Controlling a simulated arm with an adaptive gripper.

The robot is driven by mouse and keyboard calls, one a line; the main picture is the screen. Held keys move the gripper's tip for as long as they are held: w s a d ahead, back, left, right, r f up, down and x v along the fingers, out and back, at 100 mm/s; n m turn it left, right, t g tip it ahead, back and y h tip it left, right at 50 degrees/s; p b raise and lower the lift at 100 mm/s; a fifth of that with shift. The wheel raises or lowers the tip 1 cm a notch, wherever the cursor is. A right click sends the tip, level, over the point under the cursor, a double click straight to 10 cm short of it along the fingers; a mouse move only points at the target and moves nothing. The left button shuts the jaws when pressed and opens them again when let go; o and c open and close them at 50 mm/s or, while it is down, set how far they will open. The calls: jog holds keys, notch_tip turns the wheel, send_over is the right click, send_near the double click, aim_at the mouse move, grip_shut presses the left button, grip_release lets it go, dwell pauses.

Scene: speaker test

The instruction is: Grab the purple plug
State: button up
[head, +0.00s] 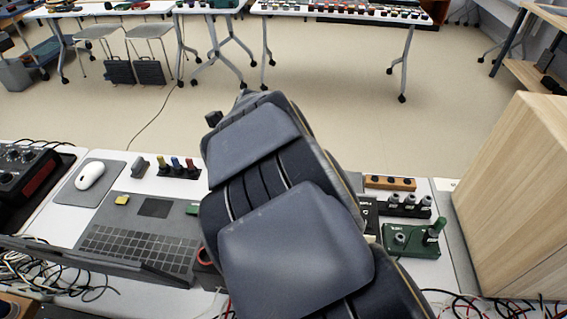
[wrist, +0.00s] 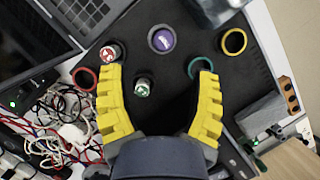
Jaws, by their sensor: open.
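The purple plug (wrist: 162,39) shows in the wrist view as a round purple top inside a pale ring, on a black board (wrist: 170,15). My gripper (wrist: 160,72) has yellow ribbed fingers spread wide and empty. The plug lies beyond the fingertips, roughly centred between them, and is not touched. A red-topped plug (wrist: 110,53) is near the left fingertip, and a green-topped plug (wrist: 142,87) lies between the fingers. In the head view my arm hides the plug and the gripper.
A yellow ring (wrist: 233,41), a teal ring (wrist: 201,67) by the right fingertip and a red ring (wrist: 85,78) by the left one surround the plugs. Tangled cables (wrist: 65,115) lie left. In the head view, a laptop (head: 140,240) is left and a wooden box (head: 515,200) right.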

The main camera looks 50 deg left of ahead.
jog(key=x, duration=0.7)
jog(key=shift+w+a+f, duration=0.1)
jog(key=shift+w+a, duration=0.15)
jog(key=shift+a, duration=0.1)
grip_shut()
